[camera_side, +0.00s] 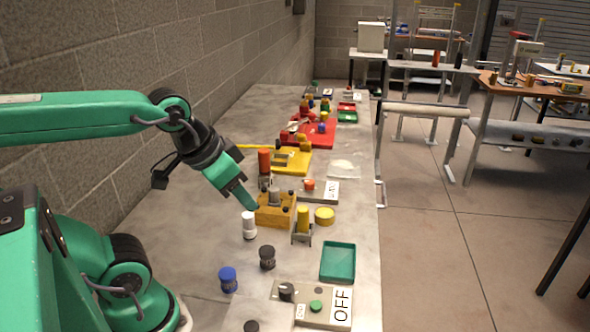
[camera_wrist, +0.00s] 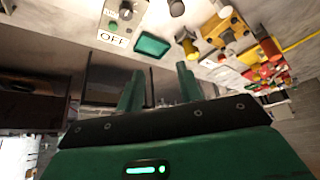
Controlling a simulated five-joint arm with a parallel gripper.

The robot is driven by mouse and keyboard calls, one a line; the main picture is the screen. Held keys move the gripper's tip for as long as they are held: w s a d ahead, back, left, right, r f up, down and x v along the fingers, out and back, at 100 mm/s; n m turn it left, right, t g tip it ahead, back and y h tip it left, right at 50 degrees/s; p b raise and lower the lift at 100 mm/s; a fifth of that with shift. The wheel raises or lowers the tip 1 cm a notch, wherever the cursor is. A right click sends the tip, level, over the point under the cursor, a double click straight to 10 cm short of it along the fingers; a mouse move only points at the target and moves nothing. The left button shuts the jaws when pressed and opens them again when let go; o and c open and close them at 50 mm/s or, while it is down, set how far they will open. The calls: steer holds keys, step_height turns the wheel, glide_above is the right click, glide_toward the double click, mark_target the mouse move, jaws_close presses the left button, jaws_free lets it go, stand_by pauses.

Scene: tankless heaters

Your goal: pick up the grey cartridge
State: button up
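A grey cylinder (camera_side: 273,196), which looks like the grey cartridge, stands upright in a yellow-orange block (camera_side: 277,215) in the middle of the bench. The block also shows near the top of the wrist view (camera_wrist: 235,42), where I cannot clearly pick out the cartridge. My gripper (camera_side: 246,202) points down and to the right, just left of the block and above the bench. In the wrist view, its two fingers (camera_wrist: 159,82) are spread apart with nothing held between them.
A white cylinder (camera_side: 249,228) stands just below my gripper. A red-topped cylinder (camera_side: 264,162) stands behind the block. A yellow cylinder in a holder (camera_side: 303,221), a green tray (camera_side: 338,262), and blue (camera_side: 228,280) and black (camera_side: 267,258) knobbed pieces are nearer. A brick wall (camera_side: 210,60) runs along the left.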

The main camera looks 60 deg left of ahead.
steer(key=o, duration=0.4)
steer(key=shift+w, duration=0.1)
steer(key=g, duration=0.5)
glide_above(274, 188)
steer(key=f, duration=1)
steer(key=shift+d+f, duration=0.3)
steer(key=shift+d, duration=0.1)
steer(key=shift+a+f+g, duration=0.3)
steer(key=shift+a+f, duration=0.05)
steer(key=shift+f, duration=1.3)
